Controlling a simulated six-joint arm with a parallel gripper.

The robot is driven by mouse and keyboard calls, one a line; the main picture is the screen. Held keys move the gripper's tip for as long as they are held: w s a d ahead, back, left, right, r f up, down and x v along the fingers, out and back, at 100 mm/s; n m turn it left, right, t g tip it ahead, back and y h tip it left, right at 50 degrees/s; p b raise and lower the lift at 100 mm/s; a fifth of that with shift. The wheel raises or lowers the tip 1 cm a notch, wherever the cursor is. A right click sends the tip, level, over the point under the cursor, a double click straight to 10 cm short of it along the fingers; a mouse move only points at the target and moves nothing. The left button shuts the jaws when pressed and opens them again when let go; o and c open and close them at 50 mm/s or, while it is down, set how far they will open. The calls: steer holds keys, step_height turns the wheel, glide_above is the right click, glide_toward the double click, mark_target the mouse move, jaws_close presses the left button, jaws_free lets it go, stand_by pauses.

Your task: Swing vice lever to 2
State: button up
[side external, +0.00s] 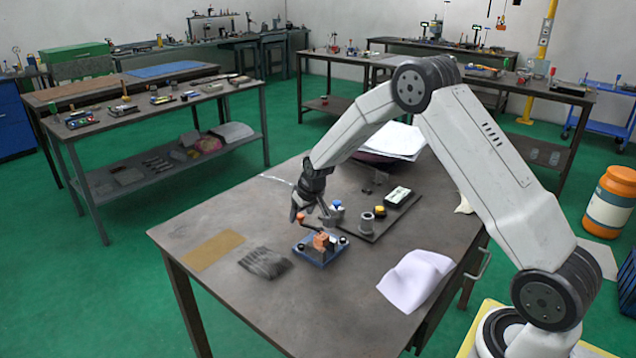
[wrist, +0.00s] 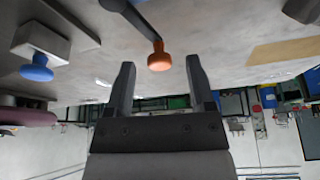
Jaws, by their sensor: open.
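The small blue-based fixture (side external: 322,250) sits on the grey table, with an orange body on top. A lever with an orange knob (side external: 300,217) rises from it toward my gripper (side external: 309,212). In the wrist view the orange knob (wrist: 160,57) is at the end of a dark lever arm, and it appears between the tips of my open gripper (wrist: 161,66). The fingers show gaps on both sides of the knob; I cannot tell the exact depth. No position numbers are readable.
A blue knob (side external: 337,203) on a grey block stands close behind; it also shows in the wrist view (wrist: 37,66). A dark plate (side external: 376,226) holds a grey cylinder (side external: 366,226). A dark cloth (side external: 265,263), tan sheet (side external: 212,249) and white paper (side external: 416,278) lie around.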

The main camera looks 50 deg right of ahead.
steer(key=shift+f, duration=0.15)
jaws_close()
stand_by(1.4)
